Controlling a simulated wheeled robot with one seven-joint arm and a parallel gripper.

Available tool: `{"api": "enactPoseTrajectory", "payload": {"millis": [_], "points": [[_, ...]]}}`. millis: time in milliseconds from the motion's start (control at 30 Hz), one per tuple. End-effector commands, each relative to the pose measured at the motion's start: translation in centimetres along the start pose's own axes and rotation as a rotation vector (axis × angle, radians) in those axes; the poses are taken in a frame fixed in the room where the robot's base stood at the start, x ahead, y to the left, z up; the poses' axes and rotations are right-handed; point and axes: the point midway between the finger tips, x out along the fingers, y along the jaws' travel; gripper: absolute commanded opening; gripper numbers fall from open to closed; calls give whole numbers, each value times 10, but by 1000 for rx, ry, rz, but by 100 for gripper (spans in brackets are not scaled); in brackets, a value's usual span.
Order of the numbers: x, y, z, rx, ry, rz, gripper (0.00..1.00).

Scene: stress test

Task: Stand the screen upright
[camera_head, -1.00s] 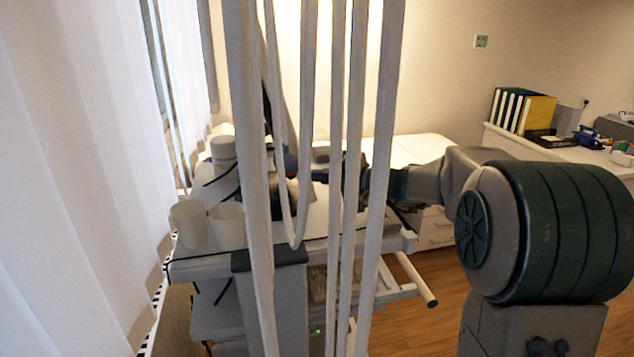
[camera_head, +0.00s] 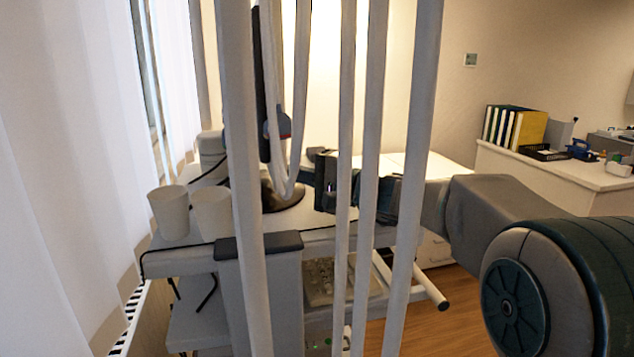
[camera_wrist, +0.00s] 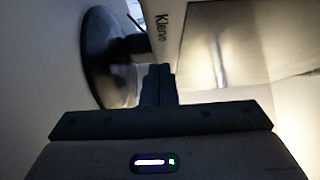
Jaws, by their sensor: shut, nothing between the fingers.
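The screen (camera_head: 259,85) is a dark, thin panel seen nearly edge-on in the head view, close to vertical, partly behind pale hanging tubes. Its round dark foot (camera_head: 283,196) rests on the white cart top. In the wrist view the screen's pale panel (camera_wrist: 235,35) with "Klervo" lettering fills the upper right, and the round foot (camera_wrist: 100,55) is at the left. My gripper (camera_head: 318,182) is to the right of the screen and partly hidden by the tubes. Its fingers (camera_wrist: 158,80) are shut and empty, close to the screen's lower edge; whether they touch it is unclear.
Several pale tubes (camera_head: 245,180) hang in front of the cart (camera_head: 200,262). Two white cups (camera_head: 170,212) stand at the cart's left front. A curtain (camera_head: 60,180) is at far left. A counter (camera_head: 560,178) with binders (camera_head: 515,127) is at the right.

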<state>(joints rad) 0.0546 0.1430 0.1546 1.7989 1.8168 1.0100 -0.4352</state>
Motion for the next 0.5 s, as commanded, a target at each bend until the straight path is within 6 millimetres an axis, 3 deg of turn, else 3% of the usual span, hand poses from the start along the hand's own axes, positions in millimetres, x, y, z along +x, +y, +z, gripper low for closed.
{"api": "enactPoseTrajectory", "payload": {"millis": [500], "points": [[5, -5, 7, 2, -15, -5, 0]]}}
